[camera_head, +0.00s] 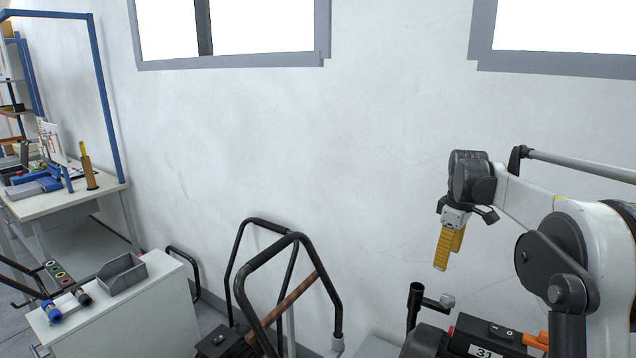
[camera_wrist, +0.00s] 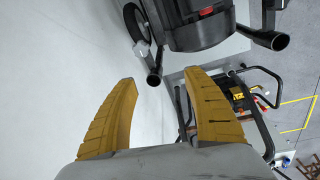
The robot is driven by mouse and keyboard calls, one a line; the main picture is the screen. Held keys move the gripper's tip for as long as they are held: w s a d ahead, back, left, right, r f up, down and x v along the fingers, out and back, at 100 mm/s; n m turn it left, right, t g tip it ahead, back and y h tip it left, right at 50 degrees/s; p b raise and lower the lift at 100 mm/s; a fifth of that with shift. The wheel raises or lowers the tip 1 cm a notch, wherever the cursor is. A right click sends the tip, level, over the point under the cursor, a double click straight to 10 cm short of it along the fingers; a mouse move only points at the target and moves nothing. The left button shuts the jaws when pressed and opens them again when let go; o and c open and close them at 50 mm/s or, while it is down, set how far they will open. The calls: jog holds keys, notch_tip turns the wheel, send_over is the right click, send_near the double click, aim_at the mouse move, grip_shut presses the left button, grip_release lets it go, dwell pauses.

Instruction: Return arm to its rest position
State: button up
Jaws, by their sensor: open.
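My gripper (camera_head: 447,262) hangs from the end of my raised white and grey arm at the right in the head view. Its yellow fingers point down in front of the white wall. In the wrist view my gripper (camera_wrist: 165,92) shows both yellow fingers spread apart with a gap between them. Nothing is between the fingers. It touches nothing that I can see.
A grey cabinet (camera_head: 150,312) with a grey bin (camera_head: 122,274) stands at lower left. A black tubular frame (camera_head: 240,275) stands at bottom centre. A workbench (camera_head: 75,200) is at far left. The wall (camera_head: 390,110) beside my arm is bare.

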jog(key=s+a+r+m+t+b, duration=0.1)
jog(key=s+a+r+m, duration=0.15)
jog(key=s+a, duration=0.4)
jog(key=s+a+r+m+t+b, duration=0.1)
jog(key=s+a+r+m+t, duration=0.15)
jog(key=s, duration=0.75)
jog(key=s+a+f+m, duration=0.1)
jog(key=s+a+f, duration=0.1)
jog(key=s, duration=0.4)
jog(key=s+a+f+m+t+b, duration=0.1)
jog(key=s+a+f, duration=0.1)
jog(key=s+f, duration=0.2)
jog(key=s+a+f+m+t, duration=0.1)
jog(key=s+a+f+m, duration=0.1)
jog(key=s, duration=0.6)
jog(key=shift+a+f, duration=0.55)
jog(key=shift+f, duration=0.2)
